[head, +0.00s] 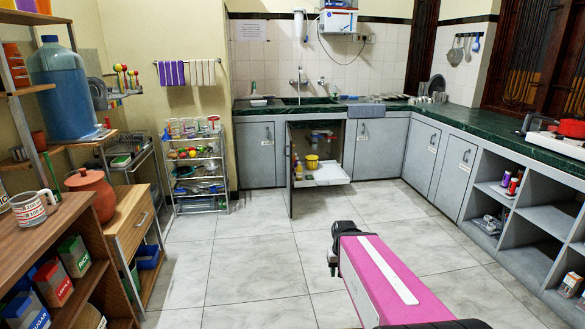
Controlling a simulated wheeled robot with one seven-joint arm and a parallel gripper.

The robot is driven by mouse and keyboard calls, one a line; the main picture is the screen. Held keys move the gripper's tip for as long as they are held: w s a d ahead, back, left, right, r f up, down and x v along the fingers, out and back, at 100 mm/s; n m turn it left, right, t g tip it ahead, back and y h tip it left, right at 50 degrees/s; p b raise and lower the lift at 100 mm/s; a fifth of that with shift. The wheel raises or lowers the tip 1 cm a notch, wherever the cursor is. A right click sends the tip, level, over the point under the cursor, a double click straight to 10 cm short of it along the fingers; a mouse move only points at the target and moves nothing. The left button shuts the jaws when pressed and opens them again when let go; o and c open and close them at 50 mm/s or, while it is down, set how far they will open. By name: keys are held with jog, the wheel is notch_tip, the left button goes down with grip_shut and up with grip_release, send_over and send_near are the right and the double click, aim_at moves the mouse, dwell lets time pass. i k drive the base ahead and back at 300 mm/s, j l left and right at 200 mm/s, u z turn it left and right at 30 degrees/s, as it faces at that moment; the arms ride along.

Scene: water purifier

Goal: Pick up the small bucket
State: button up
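A small yellow bucket (311,161) stands upright inside the open cabinet under the sink. It is at the back edge of a white pull-out shelf (328,174), near the cabinet's middle. My pink arm reaches in from the bottom right, over the floor and well short of the cabinet. Dark parts show at the arm's far end, but I cannot make out gripper fingers there or whether they hold anything. No part of my arm touches the bucket.
The cabinet door (290,172) stands open on the left side of the opening. Small bottles and other items sit around the bucket. A wire rack (197,165) stands to the left, and open shelves (530,215) to the right. The tiled floor (262,235) between is clear.

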aim_at(311, 161)
jog(key=i+z, duration=0.25)
jog(key=i, duration=0.4)
jog(key=i+z, duration=0.25)
jog(key=i, duration=0.35)
jog(key=i+j+z, duration=0.25)
jog(key=i, duration=0.4)
jog(key=i+u, duration=0.1)
jog(key=i, duration=0.4)
jog(key=i+l+u, duration=0.15)
jog(key=i, duration=0.4)
jog(key=i+l+u, duration=0.1)
jog(key=i, duration=0.4)
jog(key=i+l+u, duration=0.15)
jog(key=i, duration=0.35)
jog(key=i+u, duration=0.45)
jog(key=i+l+u, duration=0.45)
jog(key=i, duration=0.2)
jog(key=j, duration=0.1)
